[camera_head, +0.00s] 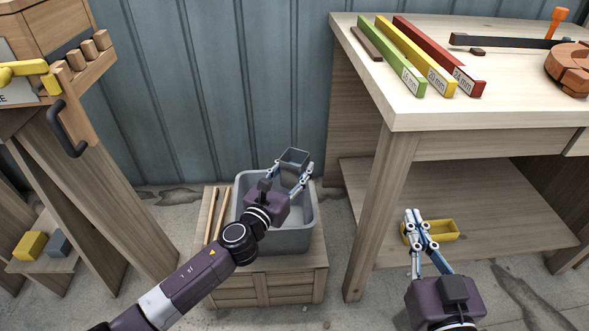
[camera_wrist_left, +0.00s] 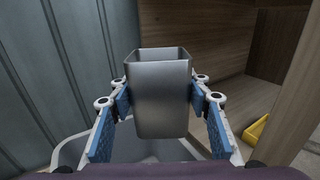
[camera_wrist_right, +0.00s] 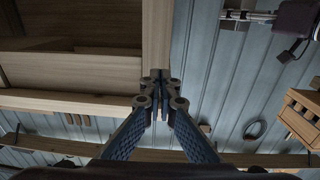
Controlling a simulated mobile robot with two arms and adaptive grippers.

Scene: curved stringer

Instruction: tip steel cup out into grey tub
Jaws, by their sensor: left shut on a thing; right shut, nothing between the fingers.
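The steel cup (camera_head: 294,157) is a square grey metal cup with an open top. My left gripper (camera_head: 290,176) is shut on its sides and holds it over the far part of the grey tub (camera_head: 276,243). In the left wrist view the cup (camera_wrist_left: 160,100) looks upright between the blue finger pads; its contents cannot be seen. The tub stands on a wooden crate, and its inside is partly hidden by my left arm. My right gripper (camera_head: 418,219) is shut and empty in front of the workbench's lower shelf; its closed fingertips also show in the right wrist view (camera_wrist_right: 160,82).
A workbench (camera_head: 480,110) at right carries green, yellow and red bars. A yellow bin (camera_head: 441,231) sits on its lower shelf, behind my right gripper. Two wooden sticks (camera_head: 216,214) lie on the crate left of the tub. A wooden stand (camera_head: 65,150) is at left.

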